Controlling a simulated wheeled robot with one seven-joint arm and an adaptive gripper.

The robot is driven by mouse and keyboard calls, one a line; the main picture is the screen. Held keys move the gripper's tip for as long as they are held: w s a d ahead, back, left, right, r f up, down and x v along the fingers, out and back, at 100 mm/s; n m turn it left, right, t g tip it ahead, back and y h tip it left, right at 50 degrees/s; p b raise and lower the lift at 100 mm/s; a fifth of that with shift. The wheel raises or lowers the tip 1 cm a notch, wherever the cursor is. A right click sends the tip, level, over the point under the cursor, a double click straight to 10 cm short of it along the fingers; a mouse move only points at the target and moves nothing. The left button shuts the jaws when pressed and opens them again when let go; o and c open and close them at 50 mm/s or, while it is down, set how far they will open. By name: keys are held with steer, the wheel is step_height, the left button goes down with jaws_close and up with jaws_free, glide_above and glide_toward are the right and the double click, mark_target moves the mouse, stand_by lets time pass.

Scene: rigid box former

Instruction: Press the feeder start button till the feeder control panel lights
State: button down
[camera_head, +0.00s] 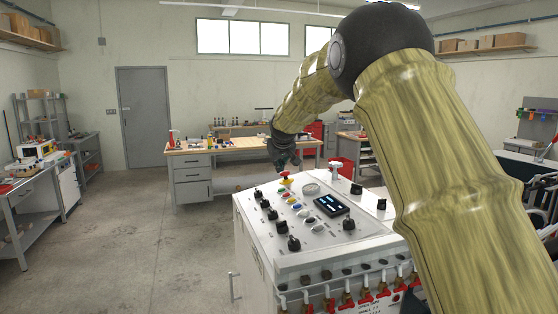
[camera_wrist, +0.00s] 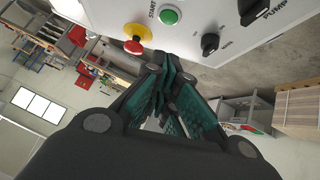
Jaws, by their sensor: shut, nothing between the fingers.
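The control panel is the sloped top of a white cabinet (camera_head: 320,248), with knobs, coloured buttons and a dark display (camera_head: 331,205) showing small bright marks. In the wrist view a green button (camera_wrist: 169,15) with a white ring sits beside the printed word START. A red mushroom button on a yellow base (camera_wrist: 137,36) is to its left; it also shows in the head view (camera_head: 286,175). My gripper (camera_wrist: 168,66) is shut and empty, its fingertips just short of these buttons in the picture. In the head view my gripper (camera_head: 284,164) is near the panel's far edge; contact is not visible.
A black knob (camera_wrist: 210,43) and another by the word PUMP (camera_wrist: 255,9) are to the right of the green button. Red-handled valves (camera_head: 365,297) line the cabinet's front. A wooden-topped workbench (camera_head: 205,158) stands behind. The floor at left is clear.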

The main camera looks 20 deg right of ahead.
mark_target(280, 190)
steer(key=p+x, duration=0.3)
steer(key=x, duration=0.3)
steer(key=shift+w+d, duration=0.1)
steer(key=shift+s+d+f+p, duration=0.2)
steer(key=shift+f+p, duration=0.5)
steer(key=shift+f, duration=0.15)
steer(key=shift+w+d+f+p, duration=0.15)
steer(key=shift+f+p, duration=0.2)
steer(key=shift+f, duration=0.6)
steer(key=shift+f, duration=0.1)
